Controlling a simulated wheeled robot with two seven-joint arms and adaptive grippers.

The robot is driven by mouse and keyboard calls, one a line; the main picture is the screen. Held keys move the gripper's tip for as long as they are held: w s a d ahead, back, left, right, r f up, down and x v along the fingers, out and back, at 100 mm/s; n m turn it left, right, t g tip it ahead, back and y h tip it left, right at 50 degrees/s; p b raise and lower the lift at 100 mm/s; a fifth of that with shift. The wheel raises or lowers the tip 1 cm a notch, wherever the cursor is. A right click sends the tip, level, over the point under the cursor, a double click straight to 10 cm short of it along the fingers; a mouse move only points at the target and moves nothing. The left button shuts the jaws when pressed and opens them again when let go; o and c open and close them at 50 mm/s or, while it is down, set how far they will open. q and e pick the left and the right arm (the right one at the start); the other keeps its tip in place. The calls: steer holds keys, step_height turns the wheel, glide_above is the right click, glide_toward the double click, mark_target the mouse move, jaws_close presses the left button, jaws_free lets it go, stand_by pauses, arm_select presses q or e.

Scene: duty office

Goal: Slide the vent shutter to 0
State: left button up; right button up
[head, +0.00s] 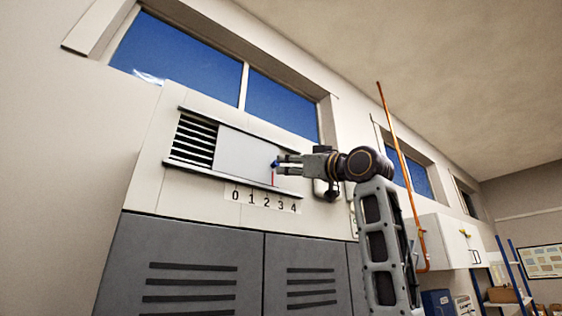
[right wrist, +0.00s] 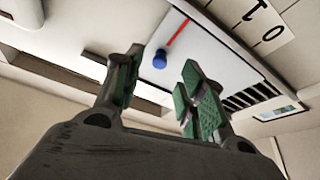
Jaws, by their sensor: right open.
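The vent shutter (head: 240,153) is a pale flat plate in a framed slot on the wall unit, with dark open slats (head: 193,140) at its left. A blue knob (head: 275,163) with a red pointer line (head: 274,179) sits on it. The pointer stands near the 2 and 3 of the number scale (head: 262,199). My right gripper (head: 281,163) is at the knob from the right. In the right wrist view, the blue knob (right wrist: 160,59) shows between the open green-padded fingers, around tip level; contact cannot be told. My left gripper is out of view.
Grey louvred cabinet doors (head: 190,265) lie below the vent, and blue windows (head: 190,50) above. An orange pipe (head: 397,150) and a white wall cabinet (head: 450,240) stand to the right of my arm.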

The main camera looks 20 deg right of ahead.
mark_target(278, 165)
steer(key=shift+p+x, duration=0.9)
steer(key=shift+x, duration=1.45)
jaws_close()
